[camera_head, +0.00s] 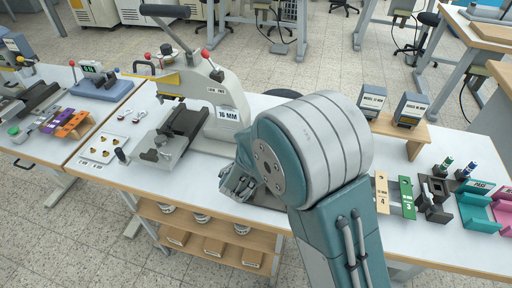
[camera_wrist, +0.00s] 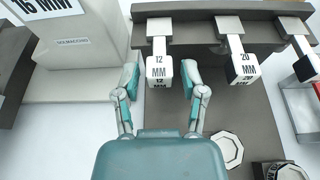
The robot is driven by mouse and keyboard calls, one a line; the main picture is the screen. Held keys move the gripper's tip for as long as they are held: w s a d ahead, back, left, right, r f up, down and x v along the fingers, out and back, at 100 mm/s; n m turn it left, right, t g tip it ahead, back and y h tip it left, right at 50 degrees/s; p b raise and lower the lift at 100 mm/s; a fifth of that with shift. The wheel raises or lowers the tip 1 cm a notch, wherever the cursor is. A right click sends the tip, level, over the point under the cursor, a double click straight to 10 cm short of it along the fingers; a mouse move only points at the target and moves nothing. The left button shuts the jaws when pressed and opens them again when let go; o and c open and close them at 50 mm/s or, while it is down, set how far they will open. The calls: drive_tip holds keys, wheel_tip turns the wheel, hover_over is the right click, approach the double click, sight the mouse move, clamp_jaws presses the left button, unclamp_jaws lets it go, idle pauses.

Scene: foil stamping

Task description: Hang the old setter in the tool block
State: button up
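My gripper (camera_wrist: 160,88) is open, with one finger on each side of a white setter marked 12 MM (camera_wrist: 159,69). A gap shows between the setter and each finger. In the head view my gripper (camera_head: 240,184) is low over the table, mostly hidden by my arm. The dark grey tool block (camera_wrist: 205,98) holds the 12 MM setter, a setter marked 20 MM (camera_wrist: 243,68) and a third setter (camera_wrist: 305,66) in a row, their labelled ends towards me. My arm hides the tool block in the head view. I cannot tell which setter is the old one.
A press marked 16 MM (camera_head: 228,113) stands left of my arm; its base also fills the upper left of the wrist view (camera_wrist: 85,60). A white octagonal piece (camera_wrist: 228,148) lies near the block. Small boxes on a wooden stand (camera_head: 421,130) and coloured trays (camera_head: 478,212) are right.

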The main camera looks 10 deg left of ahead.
idle(0.3)
drive_tip(key=v, duration=1.2)
drive_tip(key=shift+f, duration=0.1)
drive_tip(key=s+d+r+m+g+h, duration=0.3)
drive_tip(key=d+r+m+g, duration=0.1)
drive_tip(key=d+m, duration=0.6)
drive_tip(key=s+d+r+m+g+h, duration=0.2)
drive_tip(key=d+r+m+g, duration=0.2)
drive_tip(key=d+m, duration=0.7)
drive_tip(key=s+d+r+m+y, duration=0.1)
drive_tip(key=s+r+m+y, duration=0.1)
drive_tip(key=s+m, duration=0.3)
drive_tip(key=s+d+r+m+y, duration=0.2)
drive_tip(key=s+m+y, duration=0.3)
drive_tip(key=m, duration=0.3)
drive_tip(key=shift+s+d+r+m+g, duration=0.2)
drive_tip(key=shift+s+r+m+g, duration=0.1)
drive_tip(key=shift+s+r, duration=0.45)
